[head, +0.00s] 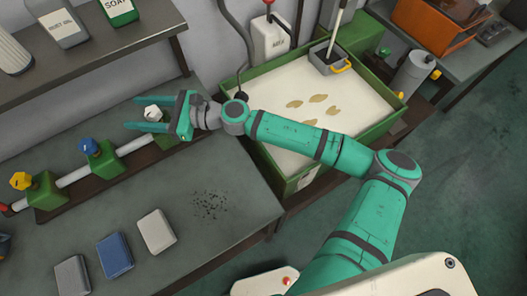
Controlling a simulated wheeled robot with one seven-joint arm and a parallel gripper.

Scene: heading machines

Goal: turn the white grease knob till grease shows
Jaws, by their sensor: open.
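The white grease knob (152,113) is at the right end of a row of knobs on green blocks, joined by a pale pipe (132,146). My gripper (138,119) is open and reaches left, with its two teal fingers around or just above the white knob. I cannot tell whether the fingers touch it. The green block below the white knob is partly hidden by my gripper. No grease is clearly visible near the knob.
A blue knob (89,147) and a yellow knob (20,181) stand farther left on the pipe. Several flat blocks, one pale (156,231), lie on the grey bench (120,210). A green-rimmed tray (284,170) is on the right; a shelf (100,58) holds bottles above.

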